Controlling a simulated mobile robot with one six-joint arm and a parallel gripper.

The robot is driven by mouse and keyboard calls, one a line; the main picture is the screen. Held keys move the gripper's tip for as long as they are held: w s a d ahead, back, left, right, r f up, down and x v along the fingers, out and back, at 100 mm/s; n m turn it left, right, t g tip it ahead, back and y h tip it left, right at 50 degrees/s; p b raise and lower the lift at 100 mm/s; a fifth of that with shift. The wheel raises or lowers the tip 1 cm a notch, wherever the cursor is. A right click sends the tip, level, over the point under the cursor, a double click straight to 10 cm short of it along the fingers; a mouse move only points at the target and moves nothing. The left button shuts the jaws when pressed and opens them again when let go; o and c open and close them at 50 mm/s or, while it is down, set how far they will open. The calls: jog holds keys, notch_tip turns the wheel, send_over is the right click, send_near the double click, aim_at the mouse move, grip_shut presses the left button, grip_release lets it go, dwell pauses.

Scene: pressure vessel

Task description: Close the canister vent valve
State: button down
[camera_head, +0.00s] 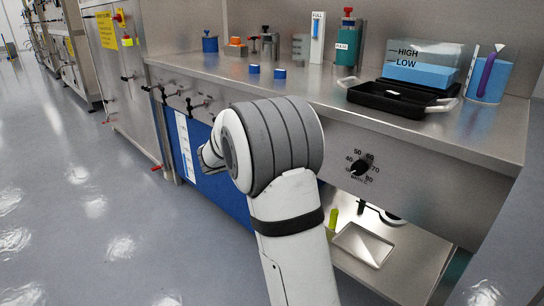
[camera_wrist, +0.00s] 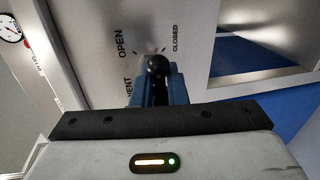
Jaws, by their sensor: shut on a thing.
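In the wrist view, the vent valve's black round-ended handle (camera_wrist: 156,65) stands in front of a light metal panel (camera_wrist: 190,75). The panel carries the words OPEN, CLOSED and a partly hidden VENT. My gripper (camera_wrist: 154,80) has its blue fingers shut on the handle. The handle's end lies between the words OPEN and CLOSED. Its base and exact angle are hidden by the fingers. In the head view, my own arm covers the gripper and the valve at the bench front.
A round gauge (camera_wrist: 10,28) is at the wrist view's upper left. A blue panel (camera_wrist: 250,58) lies to the right. In the head view, the steel bench (camera_head: 220,68) holds a black case (camera_head: 400,98) and several small items. Grey floor (camera_head: 90,200) is clear at left.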

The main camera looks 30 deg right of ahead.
jog(key=shift+s+d+f+m+b, duration=0.2)
jog(key=shift+s+f+m+b, duration=0.05)
jog(key=shift+s+m+b, duration=0.05)
jog(key=c, duration=1.7)
grip_release()
jog(key=shift+s+r, duration=0.1)
jog(key=shift+o, duration=0.8)
jog(key=shift+a, duration=0.1)
jog(key=shift+a+r, duration=0.15)
jog(key=shift+a, duration=0.1)
jog(key=p+v, duration=0.2)
jog(key=v, duration=0.5)
jog(key=shift+p, duration=0.35)
